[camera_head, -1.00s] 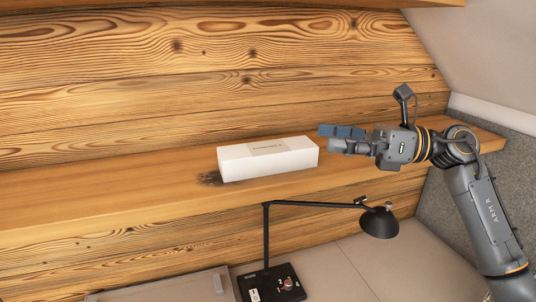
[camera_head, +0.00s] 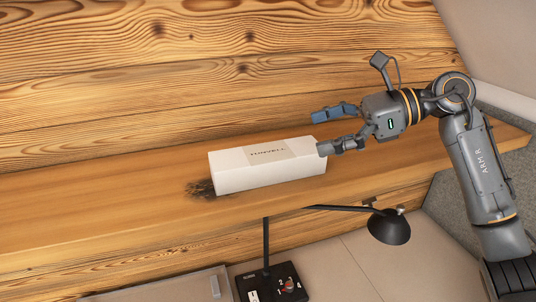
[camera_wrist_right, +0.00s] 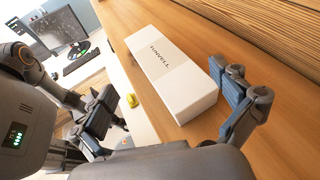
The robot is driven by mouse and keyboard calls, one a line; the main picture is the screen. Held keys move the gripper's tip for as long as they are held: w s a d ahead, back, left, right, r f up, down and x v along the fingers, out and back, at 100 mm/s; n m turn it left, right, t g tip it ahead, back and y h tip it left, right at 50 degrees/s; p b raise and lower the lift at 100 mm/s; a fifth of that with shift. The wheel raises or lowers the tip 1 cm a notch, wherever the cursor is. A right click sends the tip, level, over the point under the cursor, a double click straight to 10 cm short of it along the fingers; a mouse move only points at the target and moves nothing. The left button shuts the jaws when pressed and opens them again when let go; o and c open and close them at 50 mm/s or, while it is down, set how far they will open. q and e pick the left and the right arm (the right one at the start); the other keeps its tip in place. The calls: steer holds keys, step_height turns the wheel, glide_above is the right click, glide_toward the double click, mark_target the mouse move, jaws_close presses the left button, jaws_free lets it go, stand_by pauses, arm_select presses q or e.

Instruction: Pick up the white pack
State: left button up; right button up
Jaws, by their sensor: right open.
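The white pack (camera_head: 266,165) is a long white box with dark lettering, lying on the wooden shelf. It also shows in the right wrist view (camera_wrist_right: 168,72). My right gripper (camera_head: 317,131) is open at the right end of the pack. In the head view one finger is behind and above the end, and the other is at its front right corner. In the right wrist view (camera_wrist_right: 168,108) the fingers are spread, with the pack's near end ahead between them, and nothing is held. My left gripper is out of view.
The wooden shelf (camera_head: 110,205) is clear left of the pack, apart from a dark patch beside it. A plank wall (camera_head: 200,60) rises behind. Below the shelf are a black lamp (camera_head: 389,228) and a black box with knobs (camera_head: 268,284). The right wrist view shows a monitor (camera_wrist_right: 55,30).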

mark_target(270, 150)
steer(key=shift+w+x, duration=0.25)
steer(key=shift+x, duration=0.9)
steer(key=shift+w+a+f+p, duration=0.1)
steer(key=shift+a+f+p, duration=0.1)
steer(key=shift+p, duration=0.15)
steer(key=a+p, duration=0.1)
steer(key=a+f+p, duration=0.1)
steer(key=shift+s+a+f+p, duration=0.2)
steer(key=shift+s+p, duration=0.1)
steer(key=shift+p, duration=0.05)
steer(key=shift+p+x, duration=0.3)
steer(key=shift+x, duration=0.7)
steer(key=shift+w+a+f, duration=0.1)
steer(key=shift+w+f, duration=0.05)
steer(key=shift+f, duration=0.05)
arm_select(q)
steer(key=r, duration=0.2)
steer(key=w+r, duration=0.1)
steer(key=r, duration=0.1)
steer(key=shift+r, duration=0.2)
arm_select(e)
steer(key=c, duration=1.8)
